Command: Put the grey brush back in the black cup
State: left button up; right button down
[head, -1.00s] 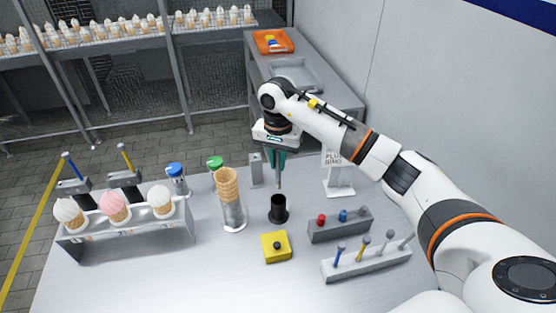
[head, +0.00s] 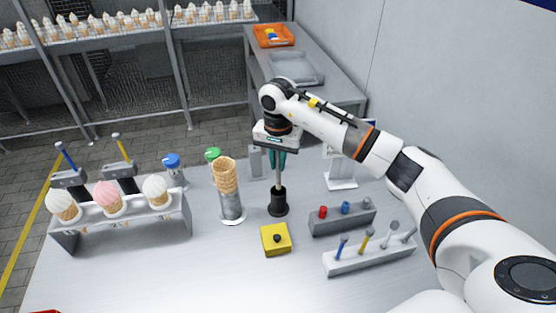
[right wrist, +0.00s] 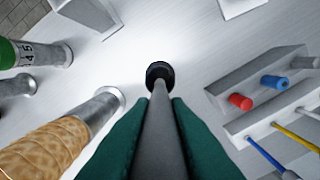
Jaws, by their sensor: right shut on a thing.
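The black cup (head: 278,206) stands upright on the grey table, right of the cone stack. My right gripper (head: 278,160) is above it, its teal fingers shut on the grey brush (head: 279,178). The brush hangs about upright, and its lower end is hidden at the cup's mouth, seemingly inside the rim. In the right wrist view, the brush (right wrist: 160,125) runs between the fingers (right wrist: 160,110) toward the dark round cup (right wrist: 160,72). I cannot tell how deep it reaches. My left gripper is not in view.
A yellow block with a dark knob (head: 276,239) sits just in front of the cup. The cone stack in its holder (head: 230,200) is to the left. Grey racks (head: 342,220) with red and blue pieces and sticks are to the right. A sign stand (head: 341,181) is behind.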

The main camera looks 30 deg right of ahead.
aim_at(278, 179)
jog(key=shift+f+b, duration=2.05)
jog(key=shift+f, duration=0.45)
jog(key=c, duration=1.3)
grip_release()
jog(key=shift+r, duration=0.1)
notch_tip(278, 179, up, 12)
jog(key=shift+f+b, duration=0.1)
jog(key=shift+b, duration=0.85)
